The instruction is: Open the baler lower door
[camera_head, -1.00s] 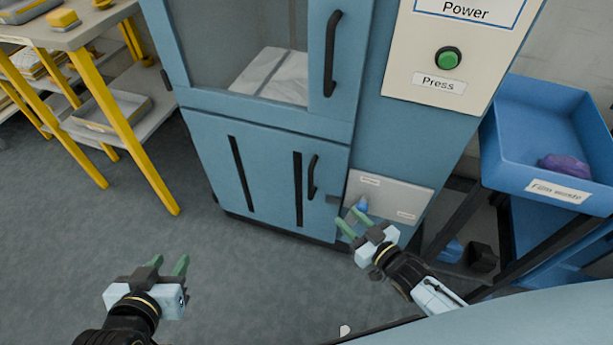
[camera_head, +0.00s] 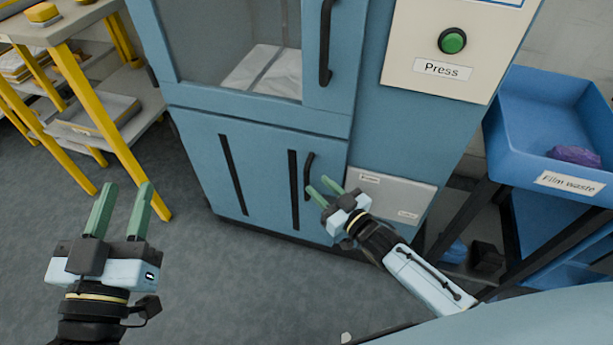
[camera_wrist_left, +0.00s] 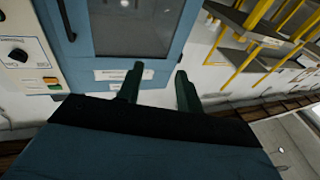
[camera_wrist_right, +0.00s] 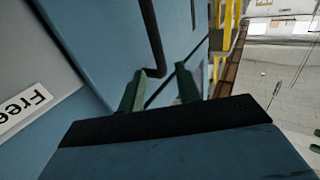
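The baler's blue lower door (camera_head: 265,175) is closed under the glazed upper door. Its black vertical handle (camera_head: 308,172) is at the door's right side. My right gripper (camera_head: 319,186) is open with its green fingers at the handle's lower part. In the right wrist view the handle (camera_wrist_right: 151,35) runs down to the fingertips (camera_wrist_right: 162,70), close to the left finger. I cannot tell whether the handle's end is between the fingers or in front of them. My left gripper (camera_head: 127,188) is open and empty over the floor, away from the baler; its fingers also show in the left wrist view (camera_wrist_left: 160,70).
A control panel with a green button (camera_head: 452,40) is at the upper right. A blue film waste bin (camera_head: 545,120) stands right of the baler. A shelf with yellow legs (camera_head: 110,110) is at the left. The floor before the door is clear.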

